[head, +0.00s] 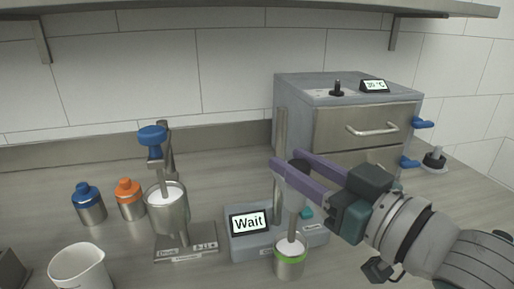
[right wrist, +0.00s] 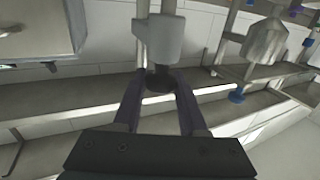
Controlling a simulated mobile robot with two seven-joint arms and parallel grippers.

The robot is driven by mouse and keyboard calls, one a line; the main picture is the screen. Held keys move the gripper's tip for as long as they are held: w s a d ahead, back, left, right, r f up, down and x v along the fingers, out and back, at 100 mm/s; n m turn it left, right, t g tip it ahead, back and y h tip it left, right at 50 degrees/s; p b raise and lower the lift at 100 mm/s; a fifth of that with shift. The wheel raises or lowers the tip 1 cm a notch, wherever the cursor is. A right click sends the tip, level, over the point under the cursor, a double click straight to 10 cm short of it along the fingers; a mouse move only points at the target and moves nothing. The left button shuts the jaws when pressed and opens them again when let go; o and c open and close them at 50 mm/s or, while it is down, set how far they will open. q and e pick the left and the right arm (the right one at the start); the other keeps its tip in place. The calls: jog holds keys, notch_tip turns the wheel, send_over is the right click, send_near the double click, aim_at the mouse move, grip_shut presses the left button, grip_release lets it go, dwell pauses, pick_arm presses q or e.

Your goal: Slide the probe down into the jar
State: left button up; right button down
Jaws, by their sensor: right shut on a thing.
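The probe (head: 293,223) is a grey rod hanging from a grey holder beside the upright post (head: 280,130) of the meter with the "Wait" display (head: 249,222). Its lower end meets the white contents of the jar (head: 289,268), a metal jar with a green band; how deep it reaches, I cannot tell. My right gripper (head: 287,159) is shut on the dark knob on top of the probe holder. In the right wrist view, the dark knob (right wrist: 160,82) sits between the fingers, against the grey holder (right wrist: 166,38). My left gripper is not in view.
A filler with a metal hopper (head: 168,215) and blue knob stands to the left. A grey drawer oven (head: 345,105) stands behind the meter.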

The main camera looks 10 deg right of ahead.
pick_arm(q)
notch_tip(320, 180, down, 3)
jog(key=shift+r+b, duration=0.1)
jog(key=shift+b, duration=0.65)
pick_arm(e)
notch_tip(320, 180, down, 4)
jog(key=shift+r, duration=0.2)
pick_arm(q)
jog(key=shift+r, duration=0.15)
pick_arm(e)
jog(key=shift+r, duration=0.1)
jog(key=shift+c, duration=2.3)
grip_release()
jog(key=shift+s, duration=0.1)
pick_arm(q)
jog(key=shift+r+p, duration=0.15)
jog(key=shift+p, duration=0.2)
pick_arm(e)
jog(key=v, duration=0.9)
jog(key=shift+s+d, duration=0.2)
jog(key=shift+s, duration=0.15)
